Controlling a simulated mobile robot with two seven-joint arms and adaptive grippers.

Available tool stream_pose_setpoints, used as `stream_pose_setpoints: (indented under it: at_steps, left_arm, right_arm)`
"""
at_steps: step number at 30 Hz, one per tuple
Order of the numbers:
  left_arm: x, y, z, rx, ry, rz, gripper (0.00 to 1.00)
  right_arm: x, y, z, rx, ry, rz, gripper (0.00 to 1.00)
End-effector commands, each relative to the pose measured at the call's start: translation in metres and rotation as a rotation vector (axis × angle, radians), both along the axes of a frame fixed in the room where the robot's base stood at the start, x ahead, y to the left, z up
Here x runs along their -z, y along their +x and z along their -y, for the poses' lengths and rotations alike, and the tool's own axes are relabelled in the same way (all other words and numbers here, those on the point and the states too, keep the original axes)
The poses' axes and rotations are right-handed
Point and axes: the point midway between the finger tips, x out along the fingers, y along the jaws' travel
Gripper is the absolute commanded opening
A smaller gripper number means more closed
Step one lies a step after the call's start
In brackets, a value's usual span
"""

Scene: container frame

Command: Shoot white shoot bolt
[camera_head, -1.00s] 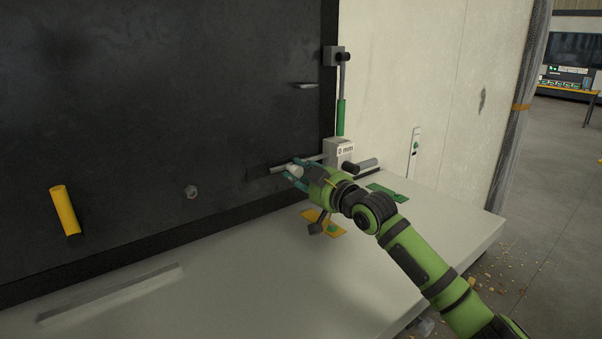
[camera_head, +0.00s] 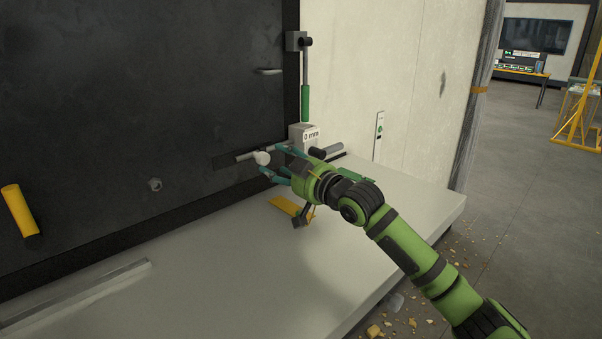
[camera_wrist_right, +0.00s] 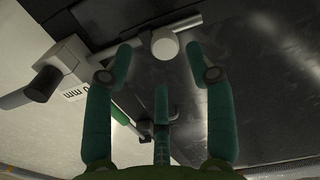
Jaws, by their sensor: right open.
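The white shoot bolt is a pale horizontal rod with a round white knob (camera_head: 262,158), low on the dark door panel. In the right wrist view the knob (camera_wrist_right: 165,43) sits just beyond the fingertips, roughly centred between the two outer fingers, with the rod running behind it. My right gripper (camera_head: 272,159) is open, its teal fingers spread and pointing at the knob. In the wrist view nothing lies clasped between the fingers (camera_wrist_right: 158,62). I cannot tell whether a fingertip touches the knob. My left gripper is not in view.
A grey box marked "0 mm" (camera_head: 303,131) stands right of the knob, below a green-handled vertical rod (camera_head: 305,103). A yellow handle (camera_head: 20,211) and a hex nut (camera_head: 155,184) are on the panel at left. The pale ledge (camera_head: 215,265) below is mostly clear.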

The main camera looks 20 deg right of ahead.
Motion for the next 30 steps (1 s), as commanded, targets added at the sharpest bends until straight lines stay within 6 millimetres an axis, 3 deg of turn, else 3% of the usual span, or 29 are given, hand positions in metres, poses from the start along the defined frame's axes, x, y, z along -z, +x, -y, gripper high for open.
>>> stream_pose_setpoints:
  at_steps: [6,12,30]
  left_arm:
    - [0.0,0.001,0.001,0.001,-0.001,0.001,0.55]
    - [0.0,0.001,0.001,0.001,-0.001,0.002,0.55]
    - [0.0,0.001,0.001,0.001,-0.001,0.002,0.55]
  right_arm:
    - [0.001,-0.043,0.018,0.002,-0.004,0.0,0.55]
    - [0.001,-0.066,0.027,0.003,0.0,0.001,0.55]
    - [-0.001,-0.072,0.029,0.003,0.001,0.002,0.55]
